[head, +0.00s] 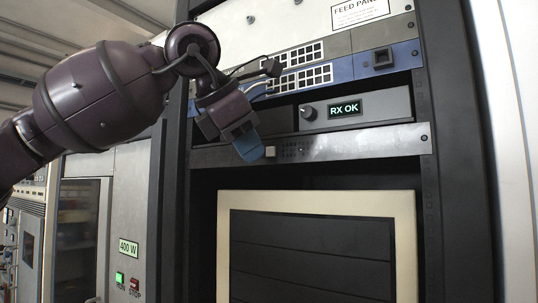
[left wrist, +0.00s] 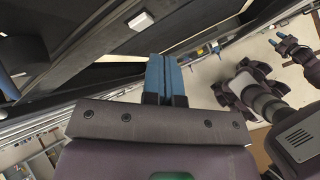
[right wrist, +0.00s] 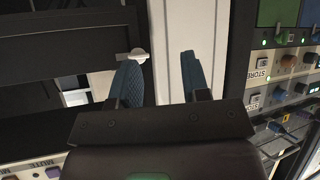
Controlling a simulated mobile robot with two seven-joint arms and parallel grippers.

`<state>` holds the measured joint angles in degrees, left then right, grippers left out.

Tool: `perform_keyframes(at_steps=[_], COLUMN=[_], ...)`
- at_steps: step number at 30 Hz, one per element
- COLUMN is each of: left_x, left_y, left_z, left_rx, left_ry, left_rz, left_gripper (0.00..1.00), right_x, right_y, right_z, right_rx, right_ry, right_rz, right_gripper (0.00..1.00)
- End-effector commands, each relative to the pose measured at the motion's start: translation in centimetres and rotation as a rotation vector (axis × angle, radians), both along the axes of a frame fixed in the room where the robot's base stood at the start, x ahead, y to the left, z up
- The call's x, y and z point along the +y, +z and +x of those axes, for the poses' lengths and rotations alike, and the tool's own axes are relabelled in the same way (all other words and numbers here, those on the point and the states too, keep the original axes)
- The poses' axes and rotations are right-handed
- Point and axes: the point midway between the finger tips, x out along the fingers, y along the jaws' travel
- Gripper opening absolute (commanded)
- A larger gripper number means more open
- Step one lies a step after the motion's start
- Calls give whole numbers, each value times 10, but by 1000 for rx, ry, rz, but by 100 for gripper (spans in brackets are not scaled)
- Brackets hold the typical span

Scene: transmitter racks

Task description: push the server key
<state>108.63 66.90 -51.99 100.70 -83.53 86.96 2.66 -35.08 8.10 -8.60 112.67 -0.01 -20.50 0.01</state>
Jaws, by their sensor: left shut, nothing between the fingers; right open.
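The likely server key is a small pale square button (head: 270,152) on the grey perforated strip (head: 350,143) below the RX OK unit. A pale square key also shows at the top of the left wrist view (left wrist: 141,20). My left gripper (head: 252,150) is shut and empty, its blue fingertips just left of the key in the head view. In the left wrist view the fingers (left wrist: 164,62) appear apart from the key. My right gripper (right wrist: 157,68) is open and empty, outside the head view.
The RX OK unit (head: 358,107) with its knob sits above the strip. A blue patch panel (head: 390,58) with cables is higher up. A cream-framed dark panel (head: 315,202) is below. A pale knob-like fitting (right wrist: 133,56) is near my right fingers.

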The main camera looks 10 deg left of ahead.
Motion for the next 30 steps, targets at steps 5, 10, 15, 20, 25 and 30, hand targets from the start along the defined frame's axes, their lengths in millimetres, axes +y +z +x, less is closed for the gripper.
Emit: perform_keyframes(at_steps=[5,10,15,20,25,30], left_x=[5,10,14,17,17,16], left_y=[-2,-2,-2,-1,-1,-1], left_z=[-13,-26,-39,-45,-45,-45], left_rx=[-2,-1,-1,1,1,1], left_ry=[-1,1,0,0,0,0], left_rz=[0,0,0,1,1,1], left_gripper=[0,0,0,0,0,0], right_x=[0,0,0,0,0,0], right_y=[-9,-14,-19,-21,-20,-20], right_z=[0,0,0,-1,-1,0], right_rx=[0,1,2,2,2,2], right_ry=[0,0,0,0,0,0], right_rz=[0,0,0,0,0,0], right_gripper=[43,43,43,43,43,43])
